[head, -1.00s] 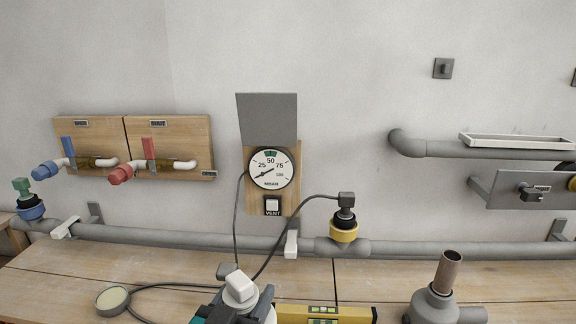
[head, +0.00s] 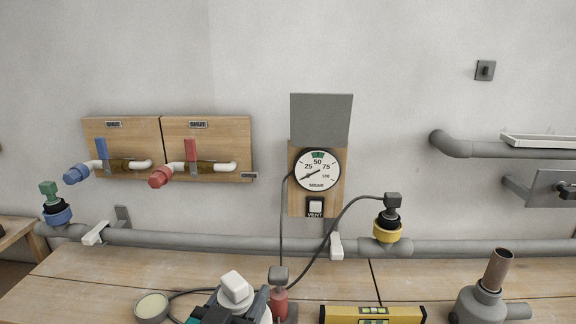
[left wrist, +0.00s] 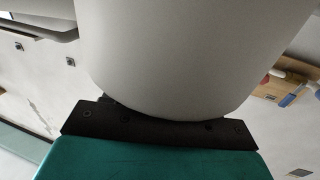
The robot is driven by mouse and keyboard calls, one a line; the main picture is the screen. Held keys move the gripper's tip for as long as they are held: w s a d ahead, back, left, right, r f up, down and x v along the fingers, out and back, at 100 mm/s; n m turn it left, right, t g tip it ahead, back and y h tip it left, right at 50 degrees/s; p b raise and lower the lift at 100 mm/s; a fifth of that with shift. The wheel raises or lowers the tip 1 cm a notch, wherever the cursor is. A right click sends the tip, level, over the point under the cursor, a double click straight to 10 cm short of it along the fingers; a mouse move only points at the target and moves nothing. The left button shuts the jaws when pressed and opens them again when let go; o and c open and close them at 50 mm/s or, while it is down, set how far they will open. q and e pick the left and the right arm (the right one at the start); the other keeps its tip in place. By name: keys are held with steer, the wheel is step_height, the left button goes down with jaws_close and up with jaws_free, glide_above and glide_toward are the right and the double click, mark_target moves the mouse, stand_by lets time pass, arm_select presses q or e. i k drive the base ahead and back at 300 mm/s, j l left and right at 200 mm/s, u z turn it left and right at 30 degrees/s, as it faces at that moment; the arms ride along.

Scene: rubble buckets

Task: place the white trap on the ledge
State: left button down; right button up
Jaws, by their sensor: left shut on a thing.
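My left gripper (head: 238,312) is at the bottom of the head view, shut on a white rounded thing, which I take to be the white trap (head: 236,287). Its white blocky top stands above the dark and teal gripper parts. In the left wrist view the trap (left wrist: 190,50) is a large pale rounded body against the dark gripper edge; its far side is hidden. A shallow white tray-like ledge (head: 545,140) sits at the upper right above a grey wall pipe. I cannot tell whether this is the task's ledge. My right gripper is not in view.
A red pump-like thing with a grey top (head: 279,297) stands close right of the held trap. Beyond are a yellow level (head: 372,315) and a grey fitting with a brown pipe (head: 485,300). A round dish (head: 152,307) is at left. A pipe (head: 200,240) runs along the wall.

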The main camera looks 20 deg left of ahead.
mark_target(46, 295)
steer(key=k+j, duration=0.1)
steer(key=j, duration=1.75)
steer(key=k+j, duration=0.15)
steer(key=j, duration=0.8)
